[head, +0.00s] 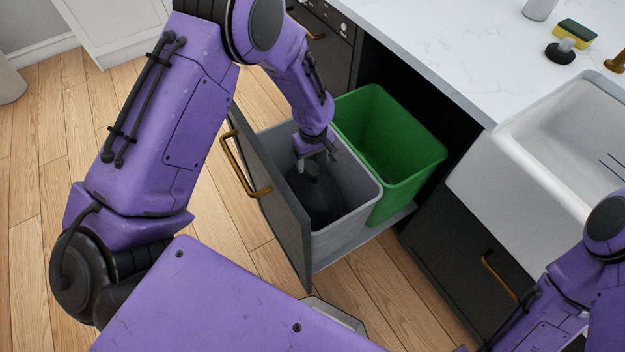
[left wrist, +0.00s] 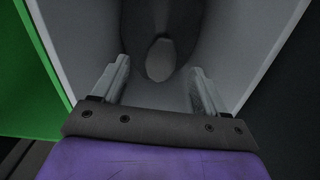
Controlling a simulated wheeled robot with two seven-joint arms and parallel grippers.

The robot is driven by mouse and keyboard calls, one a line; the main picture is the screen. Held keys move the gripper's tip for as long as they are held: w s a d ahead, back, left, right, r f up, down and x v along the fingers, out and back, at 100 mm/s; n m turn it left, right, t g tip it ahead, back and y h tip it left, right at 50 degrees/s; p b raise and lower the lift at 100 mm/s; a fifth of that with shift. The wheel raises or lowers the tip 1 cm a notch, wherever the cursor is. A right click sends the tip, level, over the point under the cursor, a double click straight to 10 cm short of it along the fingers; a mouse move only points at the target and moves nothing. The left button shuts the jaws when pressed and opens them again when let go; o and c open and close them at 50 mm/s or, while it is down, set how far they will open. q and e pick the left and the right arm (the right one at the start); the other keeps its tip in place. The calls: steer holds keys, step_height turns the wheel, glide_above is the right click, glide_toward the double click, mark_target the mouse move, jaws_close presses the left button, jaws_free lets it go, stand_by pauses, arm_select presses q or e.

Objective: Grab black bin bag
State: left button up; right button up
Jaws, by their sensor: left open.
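The black bin bag (head: 315,198) sits inside the grey bin (head: 357,206) in the pulled-out drawer. Its narrow knotted top points up. My left gripper (head: 317,160) reaches down into the mouth of the grey bin, just above the bag's top. In the left wrist view, my left gripper (left wrist: 160,85) has its two fingers apart. The top of the bag (left wrist: 160,58) shows between and a little beyond the fingertips, with a gap on each side. My right arm shows at the lower right in the head view, but its gripper is out of view.
A green bin (head: 395,145) stands right beside the grey bin. The drawer front (head: 270,195) with a brass handle (head: 240,165) borders the grey bin on the left. A white counter (head: 430,40) and a sink (head: 560,150) lie to the right. Wooden floor is clear at the left.

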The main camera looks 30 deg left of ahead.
mark_target(313, 168)
arm_select(q)
step_height(313, 168, down, 6)
steer(key=shift+r, duration=0.35)
jaws_close()
